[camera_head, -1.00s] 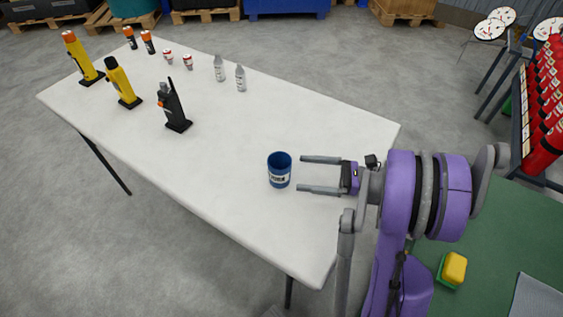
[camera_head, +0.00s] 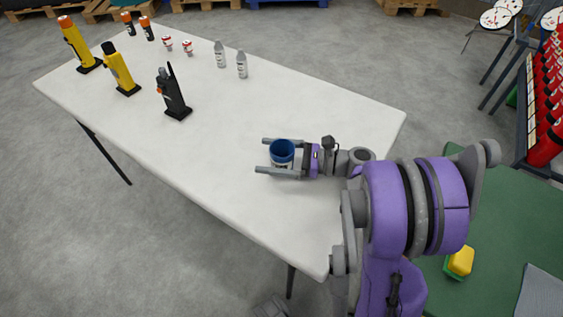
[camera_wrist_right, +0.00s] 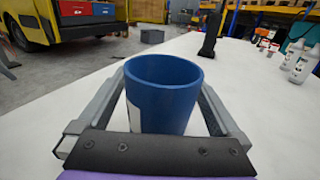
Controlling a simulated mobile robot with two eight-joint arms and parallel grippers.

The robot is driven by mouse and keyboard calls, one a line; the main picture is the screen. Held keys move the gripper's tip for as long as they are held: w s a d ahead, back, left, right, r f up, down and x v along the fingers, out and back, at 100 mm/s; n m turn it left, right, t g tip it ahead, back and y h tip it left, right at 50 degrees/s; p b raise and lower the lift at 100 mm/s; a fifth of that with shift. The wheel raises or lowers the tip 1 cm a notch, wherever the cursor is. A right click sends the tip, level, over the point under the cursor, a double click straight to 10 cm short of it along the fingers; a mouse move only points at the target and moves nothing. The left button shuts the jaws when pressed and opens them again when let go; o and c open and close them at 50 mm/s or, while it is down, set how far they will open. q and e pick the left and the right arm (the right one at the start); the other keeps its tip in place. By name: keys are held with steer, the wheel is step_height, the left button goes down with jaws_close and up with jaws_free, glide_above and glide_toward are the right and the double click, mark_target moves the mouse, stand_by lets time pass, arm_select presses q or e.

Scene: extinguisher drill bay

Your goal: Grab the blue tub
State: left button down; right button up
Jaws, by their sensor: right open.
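The blue tub (camera_head: 281,149) stands upright on the white table (camera_head: 215,150), open at the top with a pale label on its side. My right gripper (camera_head: 264,155) is open, with one finger on each side of the tub. The tub also fills the middle of the right wrist view (camera_wrist_right: 163,90), between the two grey fingers. I cannot tell whether the fingers touch it. My left gripper is not in view.
Two yellow torches (camera_head: 117,70), a black radio (camera_head: 173,95), several small orange- and red-topped items and two grey bottles (camera_head: 220,54) stand toward the table's far left. A green surface (camera_head: 500,220) with a yellow sponge (camera_head: 461,260) lies at right. The table around the tub is clear.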

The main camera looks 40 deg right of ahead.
steer(key=c, duration=1.6)
